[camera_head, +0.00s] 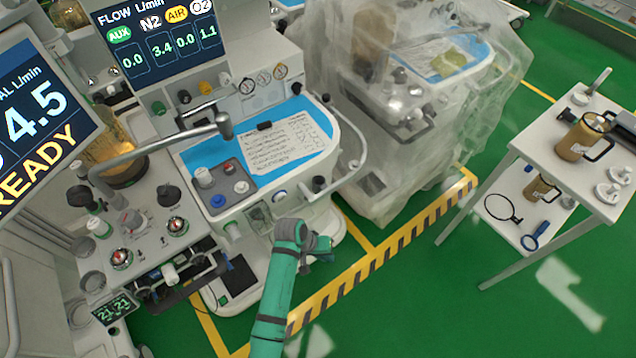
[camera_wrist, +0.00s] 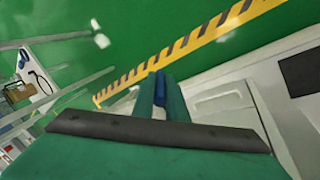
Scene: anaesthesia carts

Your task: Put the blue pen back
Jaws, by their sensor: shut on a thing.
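My gripper (camera_wrist: 159,76) shows in the wrist view with its two green fingers shut on a narrow blue thing, which looks like the blue pen (camera_wrist: 160,92). Only a short piece of the pen shows between the fingers; the rest is hidden. In the head view my green arm rises at bottom centre to a grey joint beside the front of the anaesthesia machine, and I cannot make out the fingers or the pen there. The blue worktop (camera_head: 218,193) of the machine carries a printed sheet (camera_head: 285,146) with a dark clip at its top edge.
A plastic-covered machine (camera_head: 400,120) stands behind and right of the worktop. A white two-shelf cart (camera_head: 530,150) with brown jugs (camera_head: 582,138) is at the right, a magnifier-like blue ring (camera_head: 537,234) on its lower shelf. Green floor with a yellow-black stripe (camera_head: 395,240) lies open between.

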